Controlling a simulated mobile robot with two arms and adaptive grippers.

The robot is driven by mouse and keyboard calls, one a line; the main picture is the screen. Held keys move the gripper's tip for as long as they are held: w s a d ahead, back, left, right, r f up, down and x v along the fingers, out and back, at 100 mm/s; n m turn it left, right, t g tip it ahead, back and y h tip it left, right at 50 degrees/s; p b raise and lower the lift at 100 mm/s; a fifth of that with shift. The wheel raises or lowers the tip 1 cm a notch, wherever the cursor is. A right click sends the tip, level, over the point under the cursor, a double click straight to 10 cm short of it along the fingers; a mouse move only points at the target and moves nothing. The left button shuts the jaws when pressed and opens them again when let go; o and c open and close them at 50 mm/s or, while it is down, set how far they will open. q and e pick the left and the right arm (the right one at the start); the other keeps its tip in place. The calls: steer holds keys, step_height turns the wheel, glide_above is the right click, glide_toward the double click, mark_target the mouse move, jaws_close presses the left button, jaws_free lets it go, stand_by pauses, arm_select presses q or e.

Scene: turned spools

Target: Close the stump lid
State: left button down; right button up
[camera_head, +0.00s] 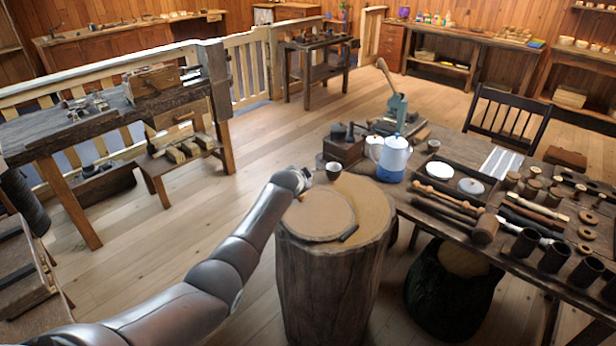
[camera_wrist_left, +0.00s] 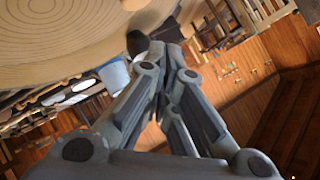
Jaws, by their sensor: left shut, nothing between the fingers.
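The wooden stump (camera_head: 335,270) stands upright on the floor at the middle of the head view. Its round lid (camera_head: 316,214) lies about flat on the stump's top, with a small dark piece (camera_head: 349,233) at its front right edge. I cannot tell whether a thin gap is left under it. My left gripper (camera_head: 304,181) is just beyond the lid's far edge, over the back of the stump top. In the left wrist view its fingers (camera_wrist_left: 163,65) are together and empty, and a ringed wooden surface (camera_wrist_left: 75,35) fills the upper left. My right gripper does not show.
A small dark cup (camera_head: 333,171) stands at the stump's back edge, close to the left gripper. A workbench (camera_head: 400,200) with a blue and white pot (camera_head: 391,158) and many tools is close on the right.

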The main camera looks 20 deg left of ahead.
arm_select(q)
steer(key=f, duration=0.1)
steer(key=a+f+b, duration=0.1)
steer(key=f+b, duration=0.1)
steer(key=shift+w+a+f, duration=0.35)
steer(key=shift+a+f, duration=0.05)
steer(key=shift+f, duration=0.1)
steer(key=shift+a+f+b, duration=0.15)
steer(key=shift+f+b, duration=0.1)
steer(key=shift+b, duration=0.25)
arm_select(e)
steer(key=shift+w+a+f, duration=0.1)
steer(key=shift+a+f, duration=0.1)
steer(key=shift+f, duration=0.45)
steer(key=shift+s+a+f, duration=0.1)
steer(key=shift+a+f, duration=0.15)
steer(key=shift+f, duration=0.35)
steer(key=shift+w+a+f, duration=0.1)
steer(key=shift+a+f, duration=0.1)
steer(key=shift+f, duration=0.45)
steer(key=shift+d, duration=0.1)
arm_select(q)
steer(key=shift+v, duration=1.3)
steer(key=v, duration=0.9)
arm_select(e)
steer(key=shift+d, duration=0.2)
arm_select(q)
steer(key=shift+r, duration=0.1)
